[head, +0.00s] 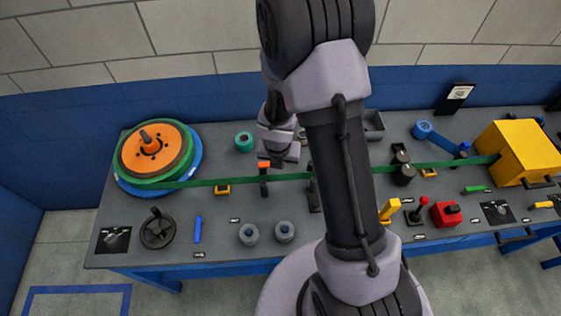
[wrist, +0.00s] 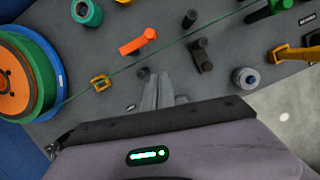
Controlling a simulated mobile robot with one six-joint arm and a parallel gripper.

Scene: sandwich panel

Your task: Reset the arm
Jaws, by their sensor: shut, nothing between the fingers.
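My arm rises from the front middle of the head view and bends down toward the bench. My gripper (head: 279,155) hangs over the back middle of the bench, close to the orange-handled lever (head: 264,166). In the wrist view my gripper (wrist: 159,80) shows its two grey fingers close together, with nothing between them. The orange lever (wrist: 137,41) lies ahead of the fingertips and looks apart from them. My arm hides part of the middle of the bench in the head view.
A grey bench (head: 205,222) holds the controls. An orange and green reel (head: 152,150) stands at left, with a green band running right to a yellow box (head: 520,150). Two grey knobs (head: 267,233), a black handwheel (head: 157,229) and a red block (head: 446,213) sit toward the front.

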